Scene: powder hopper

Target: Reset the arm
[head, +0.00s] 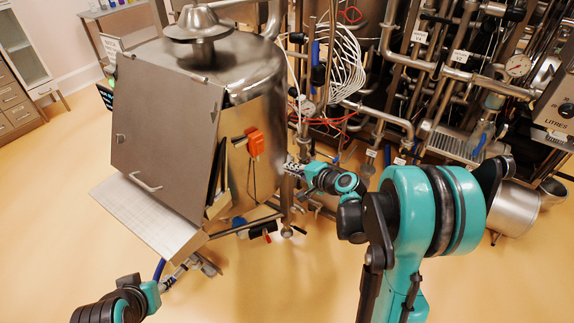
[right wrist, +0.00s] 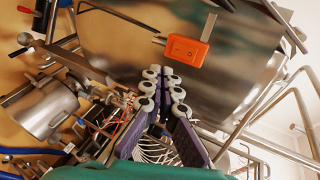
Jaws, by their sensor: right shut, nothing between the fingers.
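My right gripper (head: 292,168) is beside the right side of the steel powder hopper (head: 262,78), below and right of its orange box (head: 255,143). In the right wrist view the two fingers of my right gripper (right wrist: 164,86) are together and hold nothing. The orange box (right wrist: 188,49) shows beyond and above the fingertips there, apart from them. My left gripper (head: 174,276) is small at the lower left, by the lower front of the hopper's sloping tray (head: 150,215). Its fingers are too small to read.
A large grey panel with a handle (head: 146,182) covers the hopper's front. Pipes, valves and gauges (head: 518,66) crowd the back right. A steel pot (head: 515,207) stands at the right. Drawers (head: 14,105) stand far left. The yellow floor (head: 60,230) is clear at left.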

